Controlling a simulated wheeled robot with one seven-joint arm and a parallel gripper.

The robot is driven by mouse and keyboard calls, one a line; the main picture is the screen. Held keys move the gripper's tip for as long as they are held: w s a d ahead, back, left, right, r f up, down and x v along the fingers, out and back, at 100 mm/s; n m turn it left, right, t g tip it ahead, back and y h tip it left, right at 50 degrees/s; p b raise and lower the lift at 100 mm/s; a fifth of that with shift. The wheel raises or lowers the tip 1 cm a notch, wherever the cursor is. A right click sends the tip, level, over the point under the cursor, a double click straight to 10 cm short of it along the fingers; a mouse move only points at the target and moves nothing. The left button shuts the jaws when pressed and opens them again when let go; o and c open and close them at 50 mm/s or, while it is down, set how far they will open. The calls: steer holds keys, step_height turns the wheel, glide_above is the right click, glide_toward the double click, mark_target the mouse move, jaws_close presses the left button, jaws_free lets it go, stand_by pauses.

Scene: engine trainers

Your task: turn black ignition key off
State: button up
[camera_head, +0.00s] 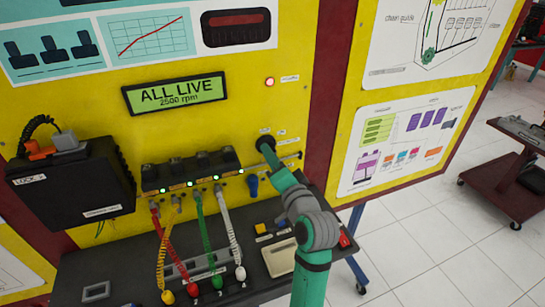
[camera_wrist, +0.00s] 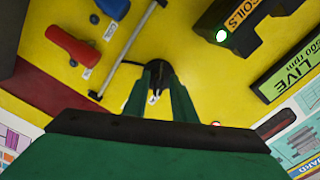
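The black ignition switch (camera_head: 265,143) is on the yellow panel, right of the "ALL LIVE 2500 rpm" display. My gripper (camera_head: 272,160) reaches up to it from below right, its tip against or just in front of it.
The display (camera_head: 176,93) is lit green, with a red lamp (camera_head: 269,81) to its right. A metal rod (camera_head: 287,156) and a blue handle (camera_head: 252,185) sit close to the switch. A red handle (camera_wrist: 75,45) shows in the wrist view. Lit coil blocks (camera_head: 190,170) with coloured leads are at left.

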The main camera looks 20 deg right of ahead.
steer(key=shift+a, duration=0.1)
jaws_close()
steer(key=n, duration=0.8)
steer(key=d+n, duration=0.1)
steer(key=n, duration=0.2)
steer(key=shift+s+r+n, duration=0.2)
steer(key=shift+r+n, duration=0.05)
steer(key=shift+n, duration=0.15)
stand_by(0.4)
steer(key=shift+o, duration=1.5)
jaws_free()
steer(key=shift+a+f, duration=0.1)
steer(key=shift+f, duration=0.05)
